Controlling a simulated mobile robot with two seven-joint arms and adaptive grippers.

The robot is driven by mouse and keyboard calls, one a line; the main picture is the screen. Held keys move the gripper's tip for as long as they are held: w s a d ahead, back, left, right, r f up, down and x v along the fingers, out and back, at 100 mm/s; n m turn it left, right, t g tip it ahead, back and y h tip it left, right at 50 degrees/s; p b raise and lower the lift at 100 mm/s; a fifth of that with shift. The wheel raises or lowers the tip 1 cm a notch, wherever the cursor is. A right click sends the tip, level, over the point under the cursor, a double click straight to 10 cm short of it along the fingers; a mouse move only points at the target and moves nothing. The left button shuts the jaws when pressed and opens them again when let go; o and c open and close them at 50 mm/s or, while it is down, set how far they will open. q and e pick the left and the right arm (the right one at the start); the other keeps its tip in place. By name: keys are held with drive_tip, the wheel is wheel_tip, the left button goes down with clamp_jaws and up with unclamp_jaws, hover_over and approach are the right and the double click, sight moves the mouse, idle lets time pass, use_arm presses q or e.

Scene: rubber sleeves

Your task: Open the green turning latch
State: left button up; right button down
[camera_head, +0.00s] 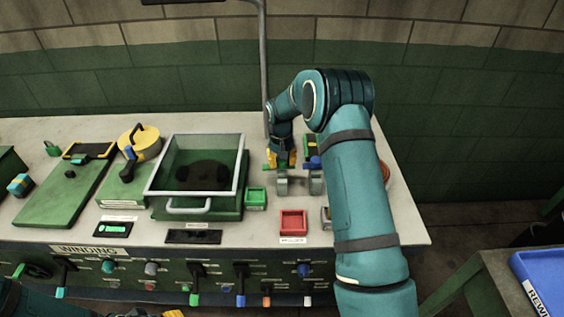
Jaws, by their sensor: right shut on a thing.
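My right gripper (281,159) points down at the back of the bench, right of the glass-lidded box. Its yellow fingers are shut on a small green part (266,166), which looks like the green turning latch. The fingers hide most of it, so I cannot tell how far it is turned. Grey upright blocks (281,184) stand just in front of the fingers. Part of my left arm shows at the lower left; a yellow tip (173,313) at the bottom edge looks like my left gripper, mostly cut off.
The glass-lidded box (240,165) stands left of my right gripper. A green tray (255,190) and red tray (293,213) lie in front. A thin grey pole (264,60) rises behind. Several levers line the front panel (130,283). A blue bin (545,280) is at right.

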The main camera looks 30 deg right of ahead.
drive_tip(key=shift+s+f+m, duration=0.1)
drive_tip(key=shift+f+m, duration=0.05)
drive_tip(key=shift+m, duration=0.35)
drive_tip(key=c, duration=0.5)
unclamp_jaws()
drive_tip(key=shift+r, duration=0.5)
wheel_tip(320, 180, up, 11)
drive_tip(key=shift+a+r, duration=0.1)
drive_tip(key=shift+a, duration=0.05)
